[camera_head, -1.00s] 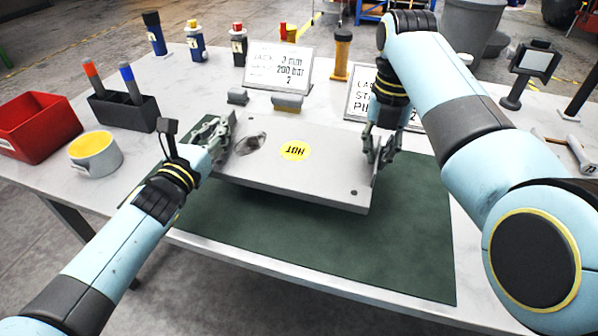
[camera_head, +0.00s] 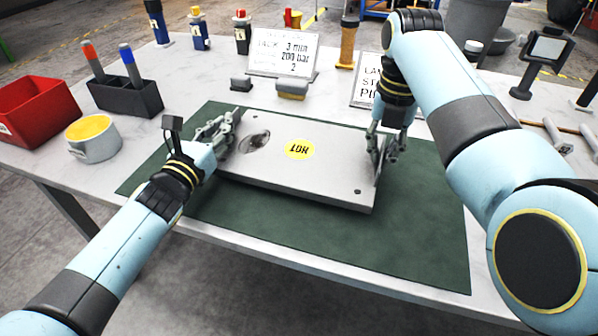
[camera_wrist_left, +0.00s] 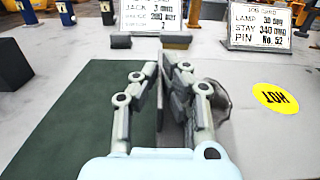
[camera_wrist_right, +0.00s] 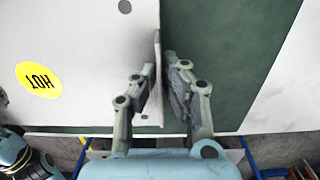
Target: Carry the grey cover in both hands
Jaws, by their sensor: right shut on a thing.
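The grey cover (camera_head: 310,171) is a flat plate with a yellow HOT label and a dark oval patch near its left end. It lies level over the green mat; I cannot tell whether it touches the mat. My left gripper (camera_head: 228,130) is at its left end, fingers on both sides of the upright end flange, also seen in the left wrist view (camera_wrist_left: 163,97). My right gripper (camera_head: 378,150) is shut on the flange at the right end, as the right wrist view (camera_wrist_right: 160,92) shows. The cover's label (camera_wrist_right: 39,79) shows there too.
The green mat (camera_head: 420,245) has bare room in front and at right. Behind the cover stand two small blocks, a sign (camera_head: 284,52) and a second sign (camera_head: 368,82). A red bin (camera_head: 38,112), pen holder (camera_head: 125,99) and yellow-topped tub (camera_head: 93,140) stand at left.

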